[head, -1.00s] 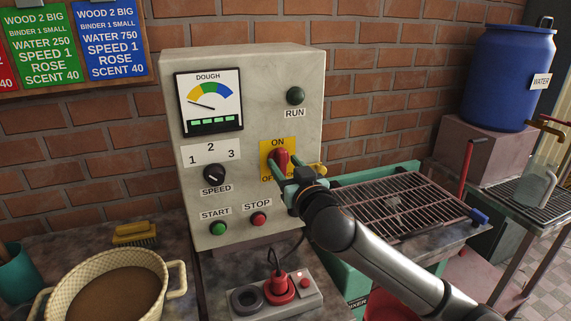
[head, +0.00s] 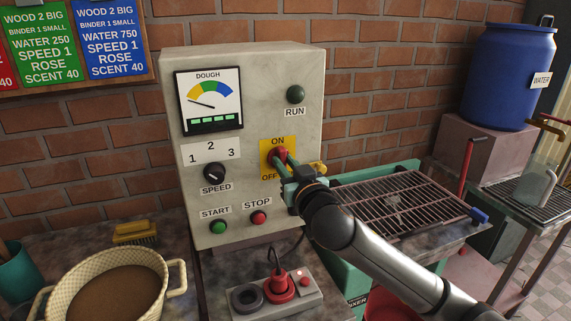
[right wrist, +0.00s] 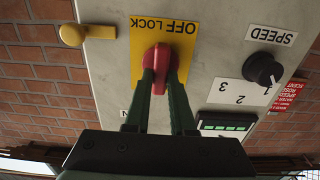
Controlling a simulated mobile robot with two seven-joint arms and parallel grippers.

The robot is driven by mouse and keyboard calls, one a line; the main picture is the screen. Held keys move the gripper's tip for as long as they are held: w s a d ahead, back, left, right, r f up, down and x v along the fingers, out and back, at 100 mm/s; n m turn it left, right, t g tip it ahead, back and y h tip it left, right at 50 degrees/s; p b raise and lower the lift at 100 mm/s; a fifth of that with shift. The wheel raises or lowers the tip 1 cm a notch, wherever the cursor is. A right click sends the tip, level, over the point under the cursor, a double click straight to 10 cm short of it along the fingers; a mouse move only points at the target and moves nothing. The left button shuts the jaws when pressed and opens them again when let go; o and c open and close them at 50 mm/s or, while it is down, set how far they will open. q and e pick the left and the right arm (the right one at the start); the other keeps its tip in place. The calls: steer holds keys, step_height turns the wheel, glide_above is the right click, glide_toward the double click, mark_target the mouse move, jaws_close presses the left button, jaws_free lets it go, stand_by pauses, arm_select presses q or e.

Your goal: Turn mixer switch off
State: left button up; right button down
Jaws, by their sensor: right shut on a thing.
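The mixer switch is a red rotary knob (head: 276,159) on a yellow plate (head: 265,146) marked ON above and OFF below, on the front of the grey control box (head: 245,75). It also shows in the right wrist view (right wrist: 158,57), upside down, with OFF LOCK at the top. My right gripper (head: 283,157) reaches in from the right and is shut on the red knob. In the right wrist view its two dark green fingers (right wrist: 162,75) close on the knob, which lies roughly along the ON-OFF line. The fingers hide part of it. My left gripper is not in view.
A yellow padlock-like piece (head: 318,169) sticks out beside the switch. Below are the START button (head: 219,228), the STOP button (head: 259,218) and a small pedestal with a red plug (head: 280,288). A basin of brown dough (head: 110,292) stands at lower left, a grill rack (head: 400,207) at right.

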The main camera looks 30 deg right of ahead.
stand_by(0.3)
steer(key=n+p, duration=0.2)
steer(key=n, duration=0.4)
steer(key=n+p, duration=0.2)
steer(key=n, duration=0.4)
steer(key=n+p, duration=0.2)
steer(key=n, duration=0.3)
steer(key=shift+a+f+n+p, duration=0.3)
steer(key=shift+f+n+p, duration=0.05)
steer(key=shift+n+p, duration=0.05)
steer(key=shift+n, duration=0.3)
steer(key=c, duration=0.8)
jaws_free()
steer(key=shift+o, duration=0.2)
